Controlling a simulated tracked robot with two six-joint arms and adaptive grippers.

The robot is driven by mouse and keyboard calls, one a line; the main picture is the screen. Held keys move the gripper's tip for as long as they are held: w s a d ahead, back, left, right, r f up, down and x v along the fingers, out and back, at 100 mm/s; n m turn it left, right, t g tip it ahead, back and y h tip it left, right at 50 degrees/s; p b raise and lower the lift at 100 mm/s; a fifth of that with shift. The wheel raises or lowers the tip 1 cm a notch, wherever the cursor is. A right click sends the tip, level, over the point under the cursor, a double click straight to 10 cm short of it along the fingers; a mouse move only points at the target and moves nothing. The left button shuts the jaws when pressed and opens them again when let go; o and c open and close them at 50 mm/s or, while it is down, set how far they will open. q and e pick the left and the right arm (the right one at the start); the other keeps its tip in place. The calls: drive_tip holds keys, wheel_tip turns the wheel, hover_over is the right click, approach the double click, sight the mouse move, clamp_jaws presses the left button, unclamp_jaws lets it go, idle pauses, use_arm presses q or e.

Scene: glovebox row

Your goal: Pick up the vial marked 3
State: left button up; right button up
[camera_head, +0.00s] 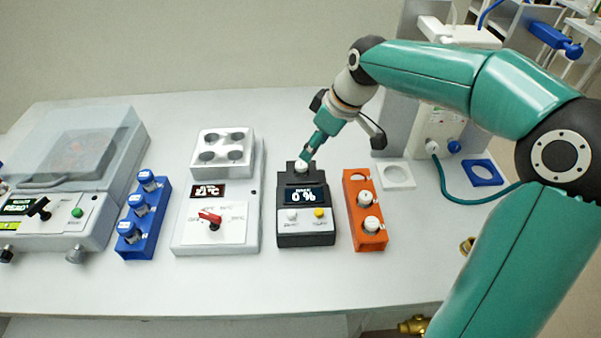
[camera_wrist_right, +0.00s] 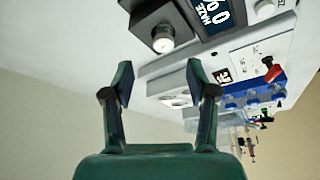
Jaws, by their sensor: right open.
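A white-capped vial (camera_head: 301,167) sits in the socket at the back of the black haze meter (camera_head: 305,238); its cap (camera_wrist_right: 163,40) also shows in the right wrist view. Two more white-capped vials, (camera_head: 365,198) and (camera_head: 371,224), stand in the orange rack (camera_head: 369,242), whose back slot is empty. I cannot read a 3 on any cap. My right gripper (camera_head: 307,152) is just above and behind the meter's vial. In the right wrist view its fingers (camera_wrist_right: 161,88) are apart with nothing between them. My left gripper is out of view.
A blue rack (camera_head: 138,248) holds three vials. A white heater block (camera_head: 218,238) with a red switch stands left of the meter. A lidded machine (camera_head: 95,215) is at far left. White and blue holders (camera_head: 393,177) (camera_head: 483,173) lie at right. The front table strip is clear.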

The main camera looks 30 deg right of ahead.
sight(303, 165)
drive_tip(key=shift+p+x, duration=0.4)
drive_tip(key=shift+x, duration=2.9)
drive_tip(key=shift+s+a, duration=0.15)
drive_tip(key=shift+a, duration=0.05)
drive_tip(key=shift+c, duration=0.3)
clamp_jaws()
